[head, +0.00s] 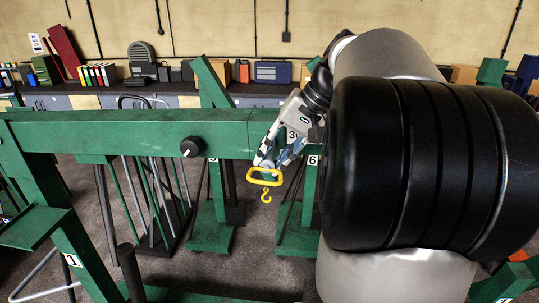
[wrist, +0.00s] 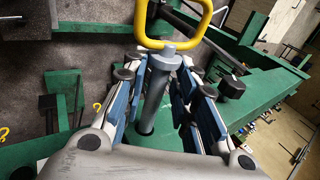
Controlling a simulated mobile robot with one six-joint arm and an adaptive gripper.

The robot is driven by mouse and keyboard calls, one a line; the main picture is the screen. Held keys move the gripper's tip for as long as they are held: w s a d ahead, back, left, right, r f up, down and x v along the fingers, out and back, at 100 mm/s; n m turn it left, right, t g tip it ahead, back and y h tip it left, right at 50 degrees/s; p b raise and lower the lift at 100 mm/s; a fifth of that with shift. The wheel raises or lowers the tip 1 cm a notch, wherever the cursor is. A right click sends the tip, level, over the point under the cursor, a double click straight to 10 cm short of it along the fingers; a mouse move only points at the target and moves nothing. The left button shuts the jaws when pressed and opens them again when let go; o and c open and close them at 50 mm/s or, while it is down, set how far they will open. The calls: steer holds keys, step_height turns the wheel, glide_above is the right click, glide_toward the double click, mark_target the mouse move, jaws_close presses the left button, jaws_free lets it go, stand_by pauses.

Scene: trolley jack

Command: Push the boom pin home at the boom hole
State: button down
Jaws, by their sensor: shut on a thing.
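A grey boom pin (wrist: 158,85) with a thicker collar and a yellow loop handle (wrist: 202,27) shows in the wrist view. The yellow loop also shows in the head view, beside the green boom (head: 110,132). My gripper (head: 272,160), with blue finger pads, is at the boom's near right part, close to the number plate. In the wrist view my gripper (wrist: 163,66) is shut on the pin, a finger on each side of the shaft, the loop beyond the fingertips.
A black knob (head: 191,147) sticks out from the boom left of my gripper. A small yellow hook shape (head: 266,196) shows below the loop. Green stands and dark rods stand behind the boom. A long bench (head: 120,90) with binders and boxes runs along the back wall.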

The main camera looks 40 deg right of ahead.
mark_target(272, 150)
steer(key=shift+w+d+p, duration=1.15)
steer(key=shift+d, duration=0.25)
steer(key=shift+w+d, duration=1.1)
steer(key=shift+d, duration=0.2)
steer(key=c, duration=1.2)
jaws_free()
steer(key=shift+r, duration=0.15)
steer(key=v, duration=1.1)
steer(key=shift+s+r, duration=0.2)
steer(key=shift+r, duration=0.15)
steer(key=shift+c, duration=0.6)
